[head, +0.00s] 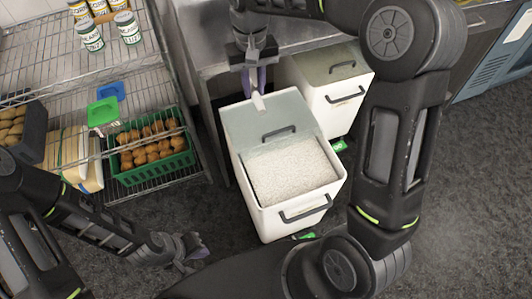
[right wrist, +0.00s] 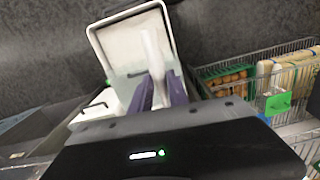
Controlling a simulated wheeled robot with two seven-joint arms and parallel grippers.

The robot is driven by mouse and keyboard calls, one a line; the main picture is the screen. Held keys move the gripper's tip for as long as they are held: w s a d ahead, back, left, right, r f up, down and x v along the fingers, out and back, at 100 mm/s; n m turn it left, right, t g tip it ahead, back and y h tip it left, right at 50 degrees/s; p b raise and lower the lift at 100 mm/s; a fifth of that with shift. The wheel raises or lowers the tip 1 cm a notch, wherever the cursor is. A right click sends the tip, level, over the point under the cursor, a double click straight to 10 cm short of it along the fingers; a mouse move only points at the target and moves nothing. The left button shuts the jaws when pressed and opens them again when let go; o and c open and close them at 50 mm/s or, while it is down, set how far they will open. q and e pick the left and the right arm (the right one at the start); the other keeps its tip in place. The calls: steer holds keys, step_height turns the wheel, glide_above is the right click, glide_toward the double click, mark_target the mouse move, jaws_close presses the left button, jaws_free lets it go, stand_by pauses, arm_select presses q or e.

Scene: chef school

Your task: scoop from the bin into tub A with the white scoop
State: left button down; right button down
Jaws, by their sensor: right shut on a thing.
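The open white bin (head: 323,193) stands on the floor in the middle of the head view, filled with white grains (head: 290,170). My right gripper (head: 255,82) is over the bin's back edge, shut on the white scoop (head: 258,101), which points down above the bin. The right wrist view shows the purple fingers (right wrist: 160,92) around the scoop (right wrist: 155,55), with the bin (right wrist: 168,18) behind. My left gripper (head: 190,248) is low at the left, near the floor, apart from the bin; its opening is unclear. Tubs with a green lid (head: 103,111) and a blue lid (head: 110,91) are on the shelf; I cannot read which is A.
A second white bin (head: 345,107) stands behind to the right. The wire rack (head: 60,75) at the left holds a green crate (head: 150,172) of brown round items and several jars (head: 90,35). A metal counter (head: 215,50) is at the back. Dark floor lies open at the right.

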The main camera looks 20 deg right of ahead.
steer(key=s+f+m+y+b, duration=0.3)
steer(key=s+f+m+b, duration=0.1)
steer(key=f+m, duration=0.4)
steer(key=s+f+m+y+b, duration=0.4)
steer(key=f+m, duration=0.5)
steer(key=f, duration=0.2)
steer(key=shift+s+t, duration=0.25)
steer(key=shift+t, duration=0.05)
steer(key=shift+a+f+b, duration=0.1)
steer(key=shift+f+b, duration=0.1)
steer(key=shift+b, duration=0.15)
step_height(320, 180, down, 17)
steer(key=b, duration=1.7)
step_height(320, 180, up, 16)
steer(key=d+p, duration=0.1)
steer(key=p, duration=1.4)
steer(key=shift+d, duration=0.4)
